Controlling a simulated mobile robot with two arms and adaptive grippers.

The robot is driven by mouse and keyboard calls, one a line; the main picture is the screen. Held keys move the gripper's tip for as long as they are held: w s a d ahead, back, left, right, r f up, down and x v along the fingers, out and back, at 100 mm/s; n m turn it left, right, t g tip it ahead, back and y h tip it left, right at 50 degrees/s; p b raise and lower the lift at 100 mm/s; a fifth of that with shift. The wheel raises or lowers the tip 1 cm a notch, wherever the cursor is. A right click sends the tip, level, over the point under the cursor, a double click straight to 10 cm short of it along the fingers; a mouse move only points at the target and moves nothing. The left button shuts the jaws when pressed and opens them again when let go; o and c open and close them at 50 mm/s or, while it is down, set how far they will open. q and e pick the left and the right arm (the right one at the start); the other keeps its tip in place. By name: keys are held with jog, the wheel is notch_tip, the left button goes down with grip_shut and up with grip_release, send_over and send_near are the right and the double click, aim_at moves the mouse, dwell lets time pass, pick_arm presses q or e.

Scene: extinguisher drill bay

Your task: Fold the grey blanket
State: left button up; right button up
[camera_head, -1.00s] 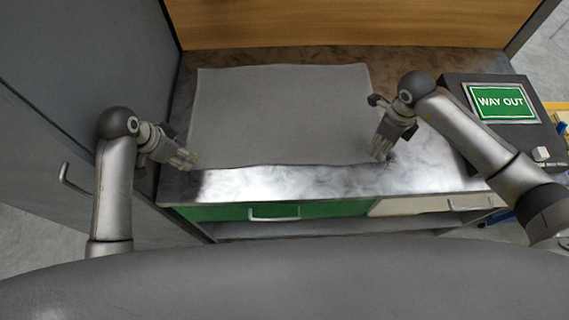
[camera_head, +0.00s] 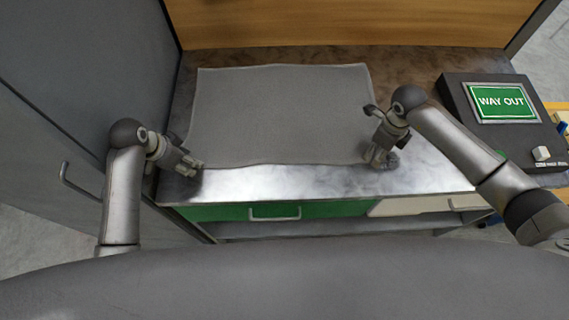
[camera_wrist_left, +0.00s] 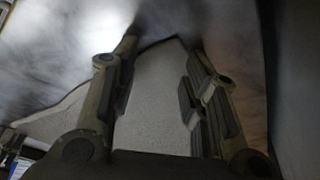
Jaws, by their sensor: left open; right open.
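The grey blanket (camera_head: 280,115) lies flat and spread out on the metal worktop. My left gripper (camera_head: 192,172) is at its near left corner, and my right gripper (camera_head: 378,160) is at its near right corner. In the left wrist view the blanket (camera_wrist_left: 158,95) shows between the two open fingers of my left gripper (camera_wrist_left: 160,60), with its corner tip near the fingertips. Both grippers are open. I cannot tell whether the right fingers touch the cloth, and they hide the near right corner.
The metal worktop (camera_head: 290,182) is bare in front of the blanket. A dark box with a green WAY OUT sign (camera_head: 503,102) stands at the right. A grey cabinet (camera_head: 90,70) rises at the left. A green drawer (camera_head: 225,212) and a pale drawer (camera_head: 425,205) are below.

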pick_arm(q)
jog(key=shift+c, duration=0.5)
pick_arm(e)
jog(key=shift+c, duration=0.5)
pick_arm(q)
jog(key=shift+f, duration=0.1)
grip_shut()
pick_arm(e)
jog(key=shift+s+f, duration=0.15)
grip_shut()
